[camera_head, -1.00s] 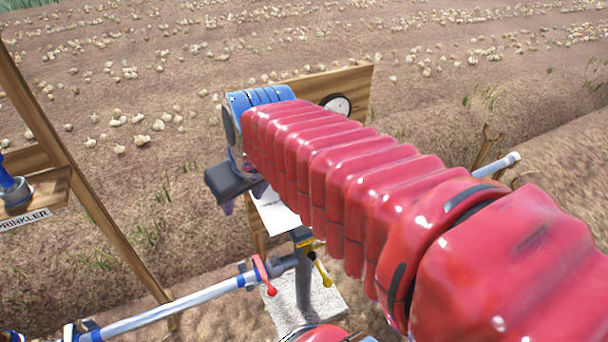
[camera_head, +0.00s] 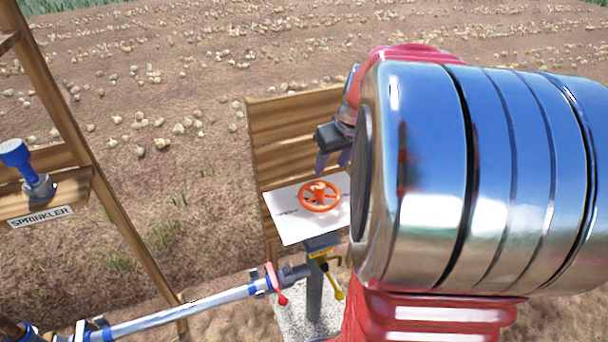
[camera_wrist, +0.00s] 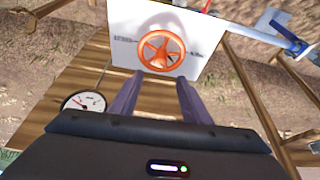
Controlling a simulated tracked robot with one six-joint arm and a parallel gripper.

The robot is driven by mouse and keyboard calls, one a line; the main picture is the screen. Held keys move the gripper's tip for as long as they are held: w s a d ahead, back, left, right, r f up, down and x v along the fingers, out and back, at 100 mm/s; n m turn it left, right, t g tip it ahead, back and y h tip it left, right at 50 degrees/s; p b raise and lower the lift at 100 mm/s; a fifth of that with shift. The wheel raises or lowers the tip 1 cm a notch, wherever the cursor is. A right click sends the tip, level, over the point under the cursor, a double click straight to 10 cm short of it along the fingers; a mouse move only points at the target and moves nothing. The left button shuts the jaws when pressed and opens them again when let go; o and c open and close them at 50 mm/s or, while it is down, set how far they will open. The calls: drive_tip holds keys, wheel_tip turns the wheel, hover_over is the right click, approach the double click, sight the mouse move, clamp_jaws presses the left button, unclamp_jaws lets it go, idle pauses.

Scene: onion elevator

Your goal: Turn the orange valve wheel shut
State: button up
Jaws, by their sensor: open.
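The orange valve wheel (camera_head: 319,197) lies on a white panel (camera_head: 288,226) mounted at a wooden board. In the wrist view the orange valve wheel (camera_wrist: 161,51) sits just beyond and between my fingertips, apart from them. My gripper (camera_wrist: 158,82) is open and empty, with its two purple-grey fingers spread. In the head view my gripper (camera_head: 333,162) hangs above and slightly right of the wheel. Part of it is hidden behind my red and blue arm. Print on the panel is too small to read.
A pipe (camera_head: 190,305) with a red lever (camera_head: 275,284) and a yellow lever (camera_head: 332,281) runs below the panel. A round gauge (camera_wrist: 85,103) is on the wooden board. A shelf with a SPRINKLER label (camera_head: 41,216) and blue valve stands at left.

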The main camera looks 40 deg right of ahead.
sight(321, 185)
drive_tip(key=x, duration=1.3)
drive_tip(key=shift+w+f, duration=0.25)
drive_tip(key=shift+f, duration=0.05)
drive_tip(key=shift+c, duration=0.5)
drive_tip(key=c, duration=0.9)
drive_tip(key=shift+s+d, duration=0.1)
drive_tip(key=shift+d, duration=0.15)
drive_tip(key=shift+a, duration=0.15)
drive_tip(key=shift+c, duration=0.2)
